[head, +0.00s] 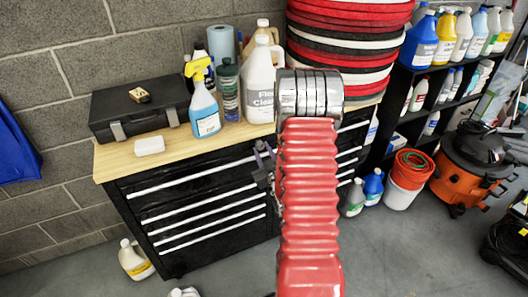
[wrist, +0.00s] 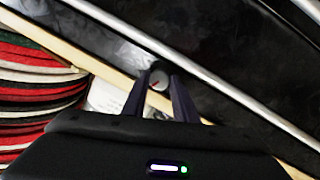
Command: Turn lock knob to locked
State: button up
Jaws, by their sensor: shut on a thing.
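The lock knob (wrist: 158,80) is small, round and grey with a red mark. It sits on the dark front of the drawer cabinet (head: 155,212), close under the wooden top edge. In the wrist view my gripper (wrist: 159,84) has one dark finger on each side of the knob and is shut on it. In the head view my gripper (head: 262,160) is at the cabinet's upper front, partly behind my red arm. The knob cannot be made out there.
The wooden top (head: 118,163) carries a black case (head: 140,118), a spray bottle (head: 204,105), several other bottles and a stack of round pads (head: 345,35). An orange vacuum (head: 468,165) and a bucket (head: 402,190) stand at the right. A yellow-labelled jug (head: 135,260) is on the floor.

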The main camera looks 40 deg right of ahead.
jog(key=m, duration=0.3)
jog(key=m+y, duration=0.1)
jog(key=m, duration=0.1)
jog(key=shift+r+m, duration=0.2)
jog(key=shift+m, duration=0.2)
jog(key=m, duration=0.2)
jog(key=m+y, duration=0.1)
jog(key=m, duration=0.2)
jog(key=shift+d+m+y, duration=0.25)
jog(key=shift+m+y, duration=0.05)
jog(key=shift+m, duration=0.1)
jog(key=o, duration=0.8)
jog(key=shift+s, duration=0.1)
jog(key=shift+c, duration=0.2)
jog(key=shift+s, duration=0.1)
jog(key=v, duration=1.3)
jog(key=shift+s+a, duration=0.15)
jog(key=shift+s, duration=0.05)
